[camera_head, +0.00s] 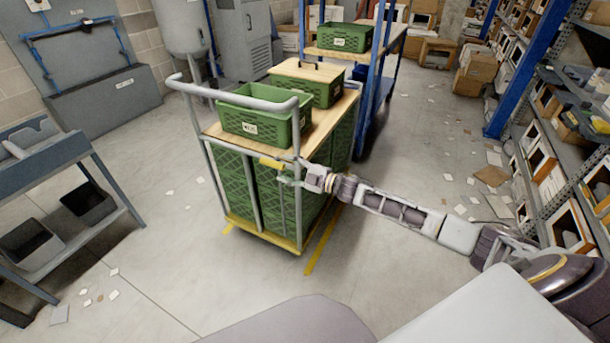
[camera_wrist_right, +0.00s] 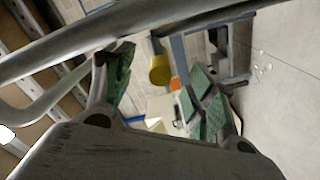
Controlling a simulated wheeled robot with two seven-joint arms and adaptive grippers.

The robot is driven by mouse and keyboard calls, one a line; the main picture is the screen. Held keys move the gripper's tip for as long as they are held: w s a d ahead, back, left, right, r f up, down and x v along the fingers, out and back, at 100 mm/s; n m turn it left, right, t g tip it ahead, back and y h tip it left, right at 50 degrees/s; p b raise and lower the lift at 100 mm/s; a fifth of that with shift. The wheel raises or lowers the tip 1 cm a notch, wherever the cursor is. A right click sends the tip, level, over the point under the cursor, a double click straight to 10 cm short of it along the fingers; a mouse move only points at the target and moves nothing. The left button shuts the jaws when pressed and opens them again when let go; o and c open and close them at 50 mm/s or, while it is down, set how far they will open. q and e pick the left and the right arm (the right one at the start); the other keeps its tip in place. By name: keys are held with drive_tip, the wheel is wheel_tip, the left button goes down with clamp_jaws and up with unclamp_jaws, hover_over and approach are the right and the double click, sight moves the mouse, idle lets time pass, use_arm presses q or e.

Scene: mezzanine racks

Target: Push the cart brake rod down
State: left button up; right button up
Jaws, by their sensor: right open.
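The cart (camera_head: 297,243) has a grey tube frame and holds green crates. Its brake rod, with a yellow end (camera_head: 271,164), sticks out level at the near side of the cart, below the push handle (camera_head: 235,98). My right gripper (camera_head: 287,180) is open just right of and slightly below the yellow end. In the right wrist view the yellow end (camera_wrist_right: 160,70) shows between and beyond the open fingers (camera_wrist_right: 165,100) with green pads. I cannot tell whether a finger touches it. My left gripper is not in view.
A grey cart tube (camera_wrist_right: 100,38) crosses close in front of the right wrist camera. Green crates (camera_head: 257,117) stand on the cart's wooden top. A blue rack cart (camera_head: 375,85) stands behind, a grey workbench (camera_head: 45,165) at left, shelving (camera_head: 550,120) at right. The floor between is mostly free, with scattered paper.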

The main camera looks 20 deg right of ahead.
drive_tip(key=v, duration=0.6)
idle(0.4)
drive_tip(key=shift+s, duration=0.1)
drive_tip(key=shift+d+f, duration=0.1)
drive_tip(key=shift+f, duration=0.05)
idle(0.4)
